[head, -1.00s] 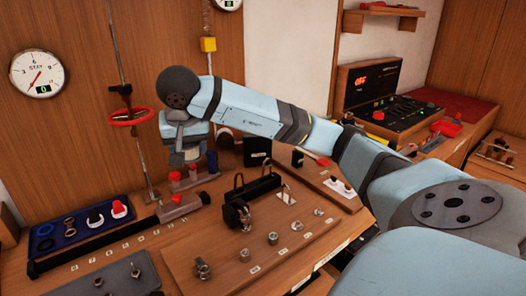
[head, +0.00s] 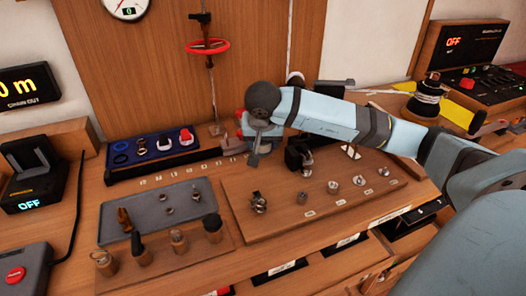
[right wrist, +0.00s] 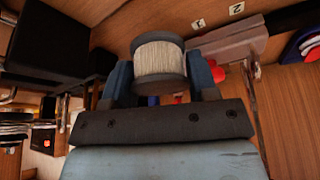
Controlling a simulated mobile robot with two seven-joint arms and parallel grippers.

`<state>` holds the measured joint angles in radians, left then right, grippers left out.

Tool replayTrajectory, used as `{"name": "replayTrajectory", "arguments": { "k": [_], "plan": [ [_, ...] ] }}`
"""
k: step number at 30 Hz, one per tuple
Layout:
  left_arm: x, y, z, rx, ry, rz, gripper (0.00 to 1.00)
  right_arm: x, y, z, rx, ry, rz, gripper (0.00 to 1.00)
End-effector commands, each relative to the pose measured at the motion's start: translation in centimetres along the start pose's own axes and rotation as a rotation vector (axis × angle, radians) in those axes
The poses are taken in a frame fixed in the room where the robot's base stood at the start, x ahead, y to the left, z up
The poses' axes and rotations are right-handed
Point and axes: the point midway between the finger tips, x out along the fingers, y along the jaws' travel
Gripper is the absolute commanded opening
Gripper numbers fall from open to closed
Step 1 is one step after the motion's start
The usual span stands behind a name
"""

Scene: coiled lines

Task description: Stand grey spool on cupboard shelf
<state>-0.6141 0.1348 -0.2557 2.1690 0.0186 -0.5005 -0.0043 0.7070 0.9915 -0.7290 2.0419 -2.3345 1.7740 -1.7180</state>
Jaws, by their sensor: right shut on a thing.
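The grey spool (right wrist: 159,64), wound with pale line between two grey flanges, is held between the two blue fingers of my right gripper (right wrist: 160,82) in the right wrist view. In the head view my right gripper (head: 256,146) hangs above the back of the workbench, pointing down and away. The spool is hidden there behind the gripper and wrist. I cannot pick out the cupboard shelf for certain; open compartments (head: 345,243) show below the bench front. My left gripper is not in view.
A pegboard of small metal fittings (head: 330,205) and a grey tray (head: 155,208) cover the bench. A blue tray (head: 152,150) lies behind. A red handwheel (head: 208,47) stands at the back wall. A dark spool with white line (head: 425,100) stands at right.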

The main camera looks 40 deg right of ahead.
Motion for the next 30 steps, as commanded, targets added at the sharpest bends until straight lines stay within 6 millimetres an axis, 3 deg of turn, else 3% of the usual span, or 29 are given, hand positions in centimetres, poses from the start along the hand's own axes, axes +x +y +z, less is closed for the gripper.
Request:
{"name": "replayTrajectory", "arguments": {
  "k": [6,17,18,21,30],
  "plan": [
    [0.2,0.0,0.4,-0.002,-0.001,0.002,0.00,3.0,0.0,1.3,-0.001,-0.002,0.002,0.25],
    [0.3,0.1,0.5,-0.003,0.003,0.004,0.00,3.4,0.0,1.4,-0.001,0.000,0.000,0.25],
    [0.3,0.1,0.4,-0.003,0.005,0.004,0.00,3.5,0.0,1.4,-0.001,0.000,0.000,0.56],
    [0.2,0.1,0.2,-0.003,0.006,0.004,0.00,3.4,0.0,1.4,-0.001,0.000,0.000,0.79],
    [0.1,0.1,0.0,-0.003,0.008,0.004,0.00,3.2,0.0,1.4,-0.001,-0.001,0.000,0.79]
  ]
}}
